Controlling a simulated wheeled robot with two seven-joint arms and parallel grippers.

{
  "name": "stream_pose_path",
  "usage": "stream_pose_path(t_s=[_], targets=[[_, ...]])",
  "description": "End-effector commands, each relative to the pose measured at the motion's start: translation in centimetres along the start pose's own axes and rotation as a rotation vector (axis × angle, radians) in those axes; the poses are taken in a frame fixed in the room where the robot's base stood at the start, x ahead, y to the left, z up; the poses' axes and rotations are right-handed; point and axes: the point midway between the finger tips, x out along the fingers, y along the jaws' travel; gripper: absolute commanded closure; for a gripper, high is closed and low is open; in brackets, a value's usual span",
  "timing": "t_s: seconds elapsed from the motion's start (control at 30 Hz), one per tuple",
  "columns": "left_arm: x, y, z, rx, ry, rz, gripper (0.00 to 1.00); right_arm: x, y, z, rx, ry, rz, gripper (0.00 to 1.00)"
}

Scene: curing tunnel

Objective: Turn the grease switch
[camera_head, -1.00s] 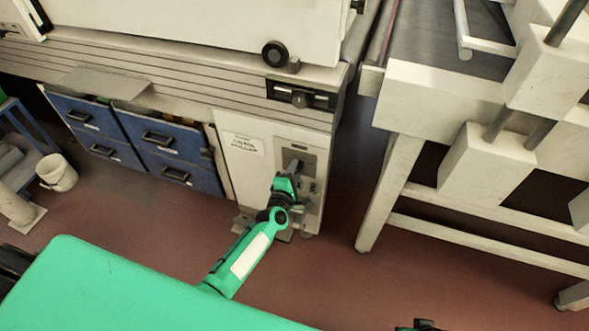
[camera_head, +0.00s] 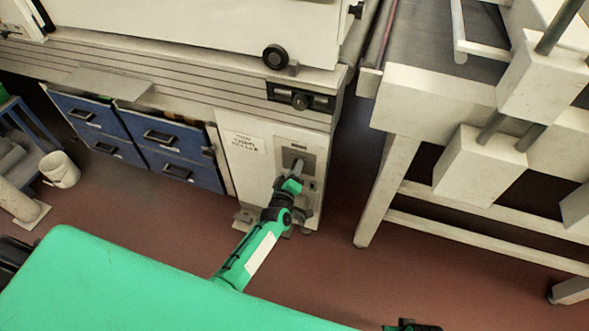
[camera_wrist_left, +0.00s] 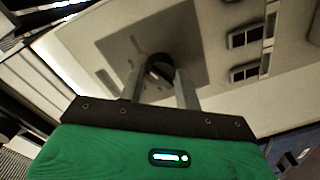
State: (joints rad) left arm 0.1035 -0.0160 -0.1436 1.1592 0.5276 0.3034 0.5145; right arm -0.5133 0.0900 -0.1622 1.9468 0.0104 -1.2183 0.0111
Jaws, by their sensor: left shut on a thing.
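The grease switch shows as a dark round knob (camera_wrist_left: 159,66) on a grey plate in the left wrist view. In the head view its grey plate (camera_head: 299,157) is on the white cabinet panel, and my gripper mostly hides the knob. My left gripper (camera_head: 297,171) reaches up to the plate from below. In the left wrist view the two fingers of my left gripper (camera_wrist_left: 160,80) stand on either side of the knob and are shut on it.
Blue drawers (camera_head: 178,157) are left of the white cabinet panel (camera_head: 247,165). A white bucket (camera_head: 60,170) stands on the floor at left. A pale frame (camera_head: 394,180) stands to the right, with a strip of floor between.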

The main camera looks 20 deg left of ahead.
Motion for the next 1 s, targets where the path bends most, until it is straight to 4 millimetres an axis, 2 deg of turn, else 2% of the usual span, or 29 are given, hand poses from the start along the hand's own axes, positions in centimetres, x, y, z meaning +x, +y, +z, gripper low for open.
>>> stream_pose_path(t_s=[0.67, 0.7, 0.77, 0.8, 1.0], targets=[[0.01, 0.04, 0.10, 0.061, 0.002, 0.001, 0.89, 0.55, 0.02, 0.36, 0.000, -0.010, 0.000, 0.64], [0.01, 0.04, 0.10, 0.061, 0.002, 0.001, 0.61, 0.54, 0.02, 0.32, 0.000, -0.009, 0.000, 0.64], [0.01, 0.04, 0.10, 0.061, 0.002, 0.001, 0.49, 0.53, 0.03, 0.26, 0.000, -0.008, 0.000, 0.64], [0.01, 0.04, 0.09, 0.061, 0.002, 0.001, 0.45, 0.51, 0.03, 0.20, 0.000, -0.007, 0.001, 0.64], [0.01, 0.01, 0.05, 0.060, 0.003, 0.001, 0.45, 0.33, 0.05, -0.13, -0.001, 0.000, 0.001, 0.64]])
